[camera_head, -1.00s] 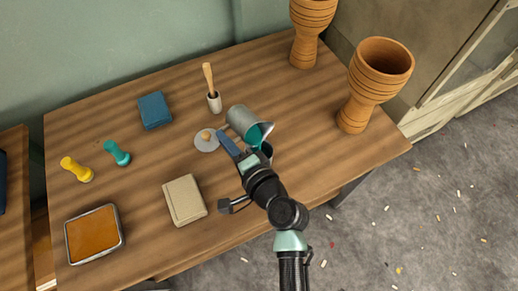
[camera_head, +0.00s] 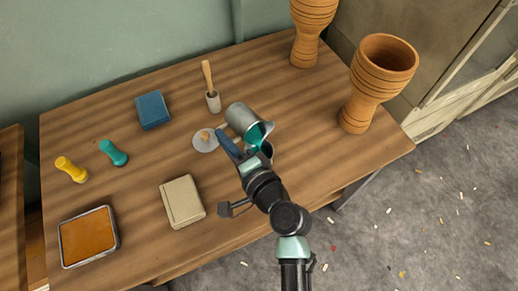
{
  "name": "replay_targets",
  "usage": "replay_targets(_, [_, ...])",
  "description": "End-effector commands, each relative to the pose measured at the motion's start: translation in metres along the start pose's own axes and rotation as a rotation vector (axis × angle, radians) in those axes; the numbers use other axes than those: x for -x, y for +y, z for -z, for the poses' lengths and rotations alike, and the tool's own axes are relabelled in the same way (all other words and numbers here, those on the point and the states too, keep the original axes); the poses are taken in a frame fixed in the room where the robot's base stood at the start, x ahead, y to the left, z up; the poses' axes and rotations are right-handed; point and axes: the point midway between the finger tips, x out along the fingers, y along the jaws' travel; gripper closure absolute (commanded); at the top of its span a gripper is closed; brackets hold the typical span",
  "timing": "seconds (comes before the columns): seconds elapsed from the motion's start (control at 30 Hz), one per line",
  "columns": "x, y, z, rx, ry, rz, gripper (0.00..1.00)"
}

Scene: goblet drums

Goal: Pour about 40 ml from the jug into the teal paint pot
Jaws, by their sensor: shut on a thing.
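The grey metal jug (camera_head: 242,117) is tipped over towards the lower right, above the table's middle. Teal colour (camera_head: 256,134) shows at its mouth. My gripper (camera_head: 248,150) is at the mouth end of the jug and shut on it; one blue finger shows on the left, and the other is partly hidden. A small teal pot-like piece (camera_head: 113,153) is on the left of the table, well apart from the jug; I cannot tell whether it is the teal paint pot. Whatever is under the jug's mouth is hidden by my gripper, and no stream can be made out.
A round grey lid (camera_head: 205,142) lies just left of the jug. Goblet drums (camera_head: 357,109) stand at right.

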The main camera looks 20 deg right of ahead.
Motion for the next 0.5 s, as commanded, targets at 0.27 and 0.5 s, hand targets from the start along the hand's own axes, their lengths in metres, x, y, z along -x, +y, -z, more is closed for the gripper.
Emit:
replay_targets(0.27, [0.0005,0.0003,0.0004,0.001,0.002,0.017,1.00])
replay_targets(0.5, [0.0013,-0.0037,0.0005,0.002,0.002,0.022,1.00])
